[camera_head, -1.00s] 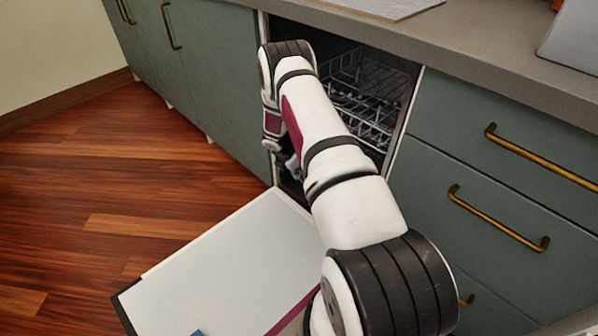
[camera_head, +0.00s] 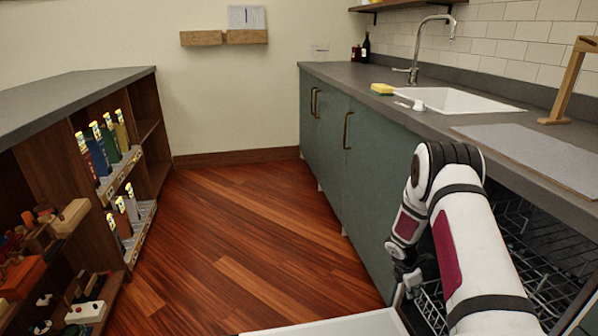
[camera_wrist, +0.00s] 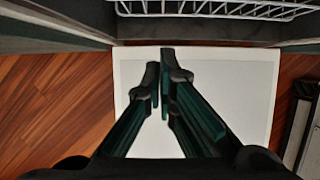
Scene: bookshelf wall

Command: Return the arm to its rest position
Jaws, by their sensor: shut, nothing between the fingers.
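My white, black and maroon arm reaches in from the lower right in the head view, bent at the elbow with its forearm hanging down. My gripper (camera_head: 402,290) is low at the dishwasher opening, partly hidden by the arm. In the wrist view my gripper (camera_wrist: 161,85) shows its dark fingers close together and empty. Below them lies the white inner face of the open dishwasher door (camera_wrist: 245,95). The door (camera_head: 345,325) also shows at the bottom edge of the head view.
The dishwasher's wire racks (camera_head: 540,260) stand beside and behind the arm. Green cabinets (camera_head: 365,165) and a grey counter (camera_head: 340,82) with a sink (camera_head: 465,100) run along the right. A bookshelf (camera_head: 150,130) stands left. The wooden floor (camera_head: 240,230) between is clear.

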